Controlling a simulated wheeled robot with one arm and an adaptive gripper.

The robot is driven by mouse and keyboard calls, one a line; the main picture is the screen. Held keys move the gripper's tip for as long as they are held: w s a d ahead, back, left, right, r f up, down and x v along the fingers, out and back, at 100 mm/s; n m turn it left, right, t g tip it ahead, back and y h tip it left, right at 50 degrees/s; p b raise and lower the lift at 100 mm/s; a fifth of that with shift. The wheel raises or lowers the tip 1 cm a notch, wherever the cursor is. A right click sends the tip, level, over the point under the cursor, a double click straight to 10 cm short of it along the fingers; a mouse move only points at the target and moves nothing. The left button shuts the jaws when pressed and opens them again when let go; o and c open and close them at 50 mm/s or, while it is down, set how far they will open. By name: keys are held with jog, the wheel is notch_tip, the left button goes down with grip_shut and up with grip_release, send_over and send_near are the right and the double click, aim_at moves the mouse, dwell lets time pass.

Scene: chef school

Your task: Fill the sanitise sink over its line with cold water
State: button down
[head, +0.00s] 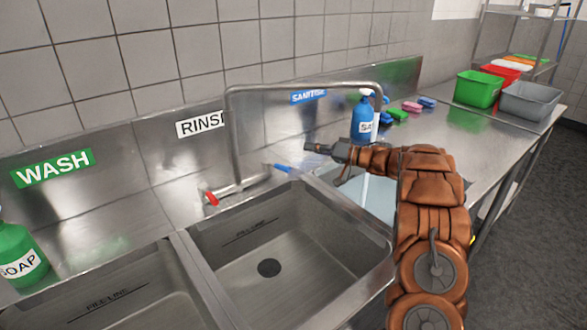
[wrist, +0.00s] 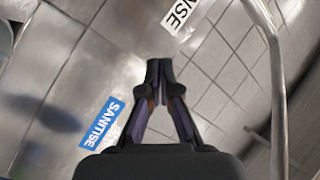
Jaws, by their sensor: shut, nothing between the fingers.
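The sanitise sink (head: 345,187) is the far basin, right of the rinse sink, and is partly hidden behind my arm. A pale bluish surface that looks like water shows in it; its fill line is hidden. The tap's spout (head: 300,88) arches right over that sink, and a pale streak like running water (head: 364,188) drops into it. The tap has a blue handle (head: 283,168) and a red handle (head: 211,198). My gripper (head: 308,147) is shut and empty, above and right of the blue handle, apart from it. It also shows shut in the wrist view (wrist: 153,64).
The rinse sink (head: 310,245) looks empty, with a dark drain. The wash sink (head: 120,305) and green soap bottle (head: 22,255) are at left. A blue spray bottle (head: 362,118), sponges (head: 412,107) and green tub (head: 478,89) stand beyond. The spout pipe (wrist: 277,90) is close in the wrist view.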

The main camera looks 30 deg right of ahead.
aim_at(277, 168)
jog(key=s+d+f+m+g+y+b, duration=0.1)
jog(key=s+d+f+m+g, duration=0.1)
jog(key=s+d+f+m, duration=0.3)
jog(key=shift+m, duration=0.3)
jog(key=x, duration=0.3)
jog(key=r+p+x, duration=0.1)
jog(key=x, duration=0.7)
jog(key=shift+w+r+p, duration=0.25)
jog(key=shift+w+p, duration=0.05)
jog(key=shift+s+a+f+p, duration=0.2)
jog(key=shift+s+a, duration=0.35)
jog(key=shift+a, duration=0.2)
jog(key=shift+s+a+f+p, duration=0.2)
jog(key=shift+s+a, duration=0.3)
jog(key=shift+a, duration=0.3)
